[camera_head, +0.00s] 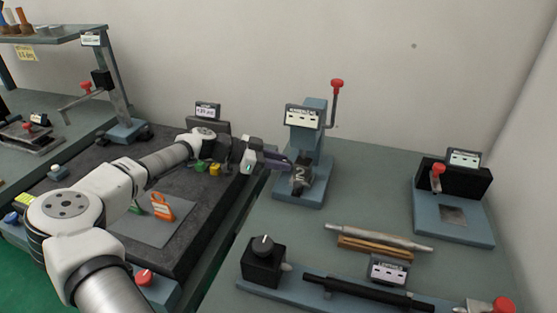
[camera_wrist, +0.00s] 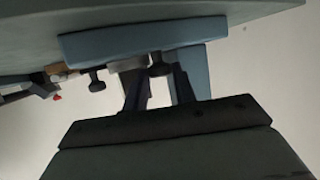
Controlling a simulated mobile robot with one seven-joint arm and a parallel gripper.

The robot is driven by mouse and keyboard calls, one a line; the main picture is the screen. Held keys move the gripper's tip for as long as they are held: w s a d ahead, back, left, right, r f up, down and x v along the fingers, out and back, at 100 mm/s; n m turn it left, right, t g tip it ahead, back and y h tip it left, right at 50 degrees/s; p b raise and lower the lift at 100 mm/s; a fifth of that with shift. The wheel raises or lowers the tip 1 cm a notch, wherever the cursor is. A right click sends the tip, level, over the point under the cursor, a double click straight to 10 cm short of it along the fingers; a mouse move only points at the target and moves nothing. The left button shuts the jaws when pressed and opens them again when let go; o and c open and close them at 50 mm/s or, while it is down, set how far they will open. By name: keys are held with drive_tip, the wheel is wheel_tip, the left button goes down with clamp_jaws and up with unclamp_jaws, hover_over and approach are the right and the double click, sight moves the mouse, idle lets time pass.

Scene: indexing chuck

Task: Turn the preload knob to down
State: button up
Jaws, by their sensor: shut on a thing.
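The indexing chuck stand (camera_head: 309,130) is a blue-grey column on a base plate, with a dark block marked "2" (camera_head: 299,175) at its front. My gripper (camera_head: 285,162) reaches this block from the left. In the wrist view the fingers (camera_wrist: 160,80) stand on either side of a dark knob (camera_wrist: 159,67) under the blue base plate, with the view upside down. The gripper is shut on this small dark part, apparently the preload knob. Its label and pointer cannot be read. A second dark knob (camera_wrist: 96,80) shows beside it, outside the fingers.
A red-tipped lever (camera_head: 336,88) rises at the stand's right. A black box with a dial (camera_head: 263,247), a metal rod (camera_head: 378,236) and a long black bar (camera_head: 350,290) lie in front. A blue fixture (camera_head: 454,217) stands at right. Bench between is clear.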

drive_tip(key=shift+w+m+g, duration=0.2)
drive_tip(key=shift+m+g, duration=0.75)
drive_tip(key=shift+g, duration=0.2)
drive_tip(key=shift+w+m+g, duration=0.2)
drive_tip(key=shift+m+g, duration=0.75)
drive_tip(key=shift+g, duration=0.2)
drive_tip(key=o, duration=1)
drive_tip(key=shift+c, duration=0.2)
wheel_tip(320, 180, up, 20)
drive_tip(key=b, duration=0.2)
drive_tip(key=shift+o, duration=0.2)
